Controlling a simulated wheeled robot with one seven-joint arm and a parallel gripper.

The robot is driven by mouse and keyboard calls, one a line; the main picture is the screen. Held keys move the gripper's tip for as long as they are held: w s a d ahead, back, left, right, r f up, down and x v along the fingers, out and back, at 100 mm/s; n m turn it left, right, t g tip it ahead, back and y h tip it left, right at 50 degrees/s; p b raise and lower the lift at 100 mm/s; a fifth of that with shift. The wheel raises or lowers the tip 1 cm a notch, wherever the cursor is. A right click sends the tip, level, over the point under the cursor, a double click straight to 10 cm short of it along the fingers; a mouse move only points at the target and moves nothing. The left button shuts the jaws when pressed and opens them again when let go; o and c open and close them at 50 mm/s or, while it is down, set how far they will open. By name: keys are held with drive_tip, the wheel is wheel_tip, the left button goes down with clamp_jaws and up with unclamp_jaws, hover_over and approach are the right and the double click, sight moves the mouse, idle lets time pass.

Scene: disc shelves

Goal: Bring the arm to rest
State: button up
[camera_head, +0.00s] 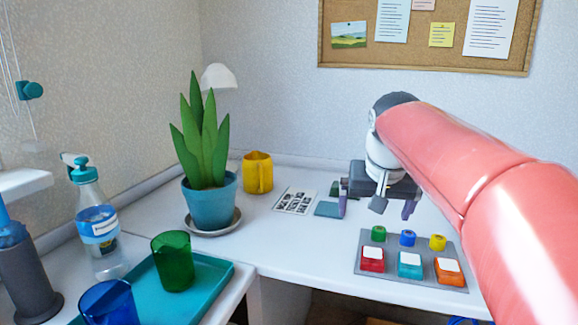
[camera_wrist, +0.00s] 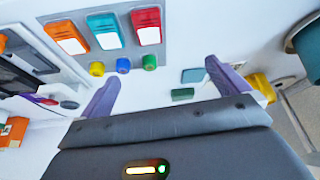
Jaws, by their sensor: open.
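My gripper (camera_head: 376,208) is held above the white desk, behind the grey button panel (camera_head: 410,283) and in front of the back wall. Its two purple fingers are spread wide with nothing between them. My pink arm reaches in from the right and hides part of the desk. The panel carries red, teal and orange blocks with white tops, and small green, blue and yellow knobs. The fingers appear apart from the panel.
A potted plant (camera_head: 207,150), a yellow mug (camera_head: 257,173) and a printed card (camera_head: 296,201) stand left of my gripper. A teal tray (camera_head: 213,290) holds green (camera_head: 173,262) and blue (camera_head: 108,304) cups. A spray bottle (camera_head: 97,225) stands at left. Desk between plant and panel is mostly clear.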

drive_tip(key=s+f+n, duration=0.1)
drive_tip(key=s+f, duration=0.7)
drive_tip(key=s, duration=0.3)
drive_tip(key=s+f, duration=0.7)
drive_tip(key=s, duration=0.5)
drive_tip(key=shift+a+f+n+t+y, duration=0.3)
drive_tip(key=shift+a+f+n, duration=0.1)
drive_tip(key=shift+a, duration=0.05)
